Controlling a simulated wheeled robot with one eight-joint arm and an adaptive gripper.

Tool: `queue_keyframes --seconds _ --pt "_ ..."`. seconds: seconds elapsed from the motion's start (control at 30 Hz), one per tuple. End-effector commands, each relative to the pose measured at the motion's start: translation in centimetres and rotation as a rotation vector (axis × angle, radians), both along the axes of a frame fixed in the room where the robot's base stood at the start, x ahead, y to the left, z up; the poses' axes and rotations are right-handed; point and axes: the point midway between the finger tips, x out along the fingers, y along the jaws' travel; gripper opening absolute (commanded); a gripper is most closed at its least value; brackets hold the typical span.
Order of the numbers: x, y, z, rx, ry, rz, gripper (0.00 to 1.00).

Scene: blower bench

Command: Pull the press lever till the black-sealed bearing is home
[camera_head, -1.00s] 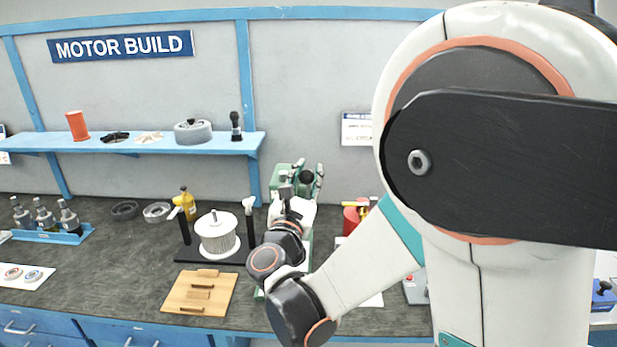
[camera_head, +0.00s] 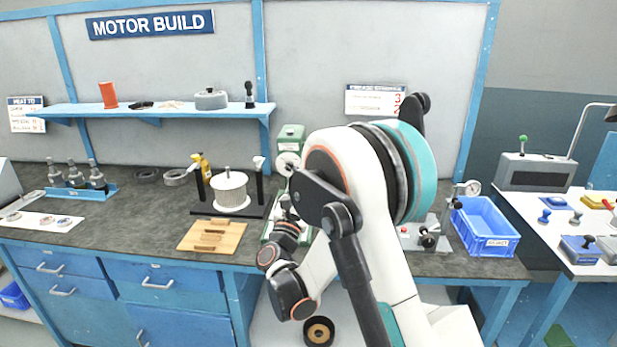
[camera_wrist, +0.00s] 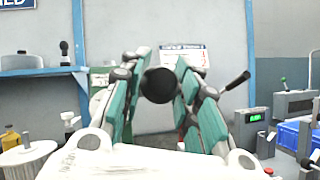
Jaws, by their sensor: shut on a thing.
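In the wrist view, my gripper (camera_wrist: 158,80) has its teal-sided fingers on either side of a round black knob (camera_wrist: 159,86), shut on it. The knob looks like the end of the press lever; its shaft is hidden. The green press (camera_head: 291,136) stands at the back middle of the bench in the head view. Part of it also shows behind the left finger in the wrist view (camera_wrist: 98,80). My arm covers the gripper and most of the press in the head view. I cannot make out the black-sealed bearing in the press.
A wound stator (camera_head: 230,192) on a black stand and a wooden block (camera_head: 211,236) are left of the press. A blue bin (camera_head: 485,227) and a dial gauge fixture (camera_head: 470,189) are at right. A shelf (camera_head: 150,112) runs along the wall.

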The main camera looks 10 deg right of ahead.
Motion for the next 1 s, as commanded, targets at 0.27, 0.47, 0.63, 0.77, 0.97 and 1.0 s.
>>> queue_keyframes --seconds 0.27,0.47,0.63,0.77,0.97,1.0 --pt "0.46 0.07 -0.98 -0.014 -0.04 -0.001 0.0" --pt "0.52 0.07 -1.05 -0.014 -0.044 -0.001 0.0" --pt "0.5 0.08 -1.06 -0.013 -0.043 -0.001 0.0" --pt "0.52 0.08 -1.07 -0.013 -0.043 -0.001 0.47" --pt "0.62 0.04 -1.08 -0.013 -0.041 -0.001 0.5" --pt "0.64 0.03 -1.07 -0.013 -0.041 -0.001 0.5"
